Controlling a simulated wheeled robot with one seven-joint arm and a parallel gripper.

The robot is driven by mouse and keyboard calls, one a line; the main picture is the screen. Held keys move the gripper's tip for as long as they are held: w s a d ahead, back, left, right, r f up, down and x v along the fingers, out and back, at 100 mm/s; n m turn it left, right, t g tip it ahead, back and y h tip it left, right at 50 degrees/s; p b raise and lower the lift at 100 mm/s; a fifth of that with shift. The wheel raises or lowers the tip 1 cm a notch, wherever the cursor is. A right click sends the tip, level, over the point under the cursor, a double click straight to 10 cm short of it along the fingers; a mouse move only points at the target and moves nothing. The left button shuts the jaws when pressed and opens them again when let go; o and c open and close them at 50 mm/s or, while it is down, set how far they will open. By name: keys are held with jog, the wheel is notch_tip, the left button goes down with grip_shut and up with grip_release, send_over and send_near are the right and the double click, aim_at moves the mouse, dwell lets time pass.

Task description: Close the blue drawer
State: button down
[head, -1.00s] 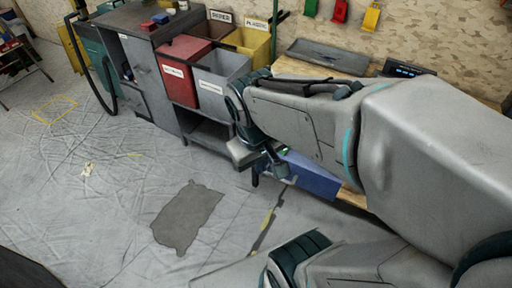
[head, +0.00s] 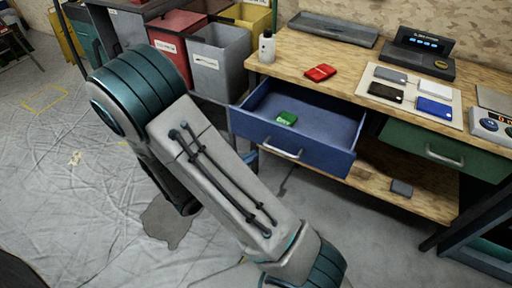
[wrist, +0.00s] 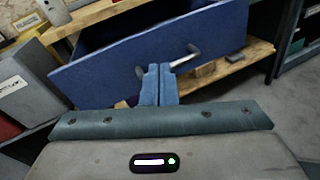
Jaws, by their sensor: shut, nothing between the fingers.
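The blue drawer (head: 333,159) stands pulled out from the workbench, with a green item (head: 286,118) inside it. Its silver handle (head: 282,153) is on the front panel. In the wrist view the drawer front (wrist: 120,62) fills the upper middle, and the handle (wrist: 183,62) lies just beyond the fingertips. My gripper (wrist: 159,72) is shut and empty, its blue fingers pressed together in front of the panel near the handle. I cannot tell whether they touch it. In the head view my arm mostly hides the gripper.
The workbench top (head: 345,66) holds a white bottle (head: 266,47), a red item (head: 320,72) and several small cards. A green drawer (head: 440,150) is shut to the right. A grey bin (head: 218,62) and red bin (head: 181,42) stand at left. Sheeted floor is clear at lower left.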

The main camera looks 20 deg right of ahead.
jog(key=w+a+f+n+t+y+b, duration=0.1)
jog(key=w+a+f+n+t+b, duration=0.15)
jog(key=a+f+n+t, duration=0.35)
send_near(261, 133)
jog(key=shift+g, duration=0.3)
jog(key=x, duration=0.6)
jog(key=shift+w+r, duration=0.1)
jog(key=shift+r, duration=0.1)
jog(key=shift+w+d, duration=0.25)
